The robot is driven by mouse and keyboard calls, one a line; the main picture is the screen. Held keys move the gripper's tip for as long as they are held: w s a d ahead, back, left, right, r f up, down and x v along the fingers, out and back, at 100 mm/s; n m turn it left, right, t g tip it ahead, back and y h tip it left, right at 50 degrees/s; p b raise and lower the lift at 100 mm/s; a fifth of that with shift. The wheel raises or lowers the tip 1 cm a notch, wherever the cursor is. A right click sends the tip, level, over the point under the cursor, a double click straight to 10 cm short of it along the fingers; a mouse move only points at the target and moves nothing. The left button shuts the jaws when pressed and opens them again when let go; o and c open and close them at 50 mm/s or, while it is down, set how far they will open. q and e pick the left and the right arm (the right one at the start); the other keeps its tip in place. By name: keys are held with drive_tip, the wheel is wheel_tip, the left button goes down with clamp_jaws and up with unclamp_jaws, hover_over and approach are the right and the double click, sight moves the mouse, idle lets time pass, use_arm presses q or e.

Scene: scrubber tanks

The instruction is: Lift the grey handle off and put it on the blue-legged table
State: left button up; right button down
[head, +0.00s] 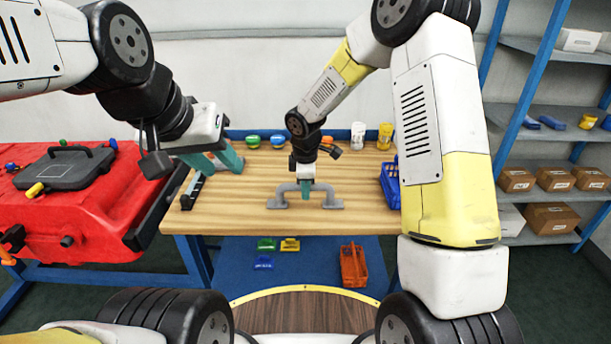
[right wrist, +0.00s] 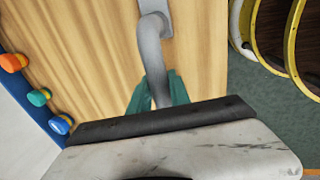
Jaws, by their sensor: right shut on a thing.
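The grey handle (head: 284,190), a bar with a flat foot at each end, stands on or just over the wooden top of the blue-legged table (head: 250,185), near its front edge. My right gripper (head: 306,191) is shut on the middle of its bar from above. In the right wrist view the bar of the handle (right wrist: 151,50) runs between the teal fingers (right wrist: 157,95); one foot shows at the top. My left gripper (head: 213,163) is open and empty, above the left part of the table, its teal fingers apart.
A red tank (head: 100,220) with a dark grey lid (head: 66,170) stands at the left. A blue basket (head: 390,183), yellow and white containers (head: 385,136) and coloured knobs (head: 253,141) sit on the table. An orange basket (head: 353,265) is below. Shelves stand at the right.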

drive_tip(key=shift+r, duration=0.1)
drive_tip(key=c, duration=1.1)
unclamp_jaws()
drive_tip(key=o, duration=0.4)
drive_tip(key=shift+o, duration=0.2)
drive_tip(key=shift+r, duration=0.15)
drive_tip(key=shift+v, duration=2.1)
drive_tip(key=shift+r, duration=0.1)
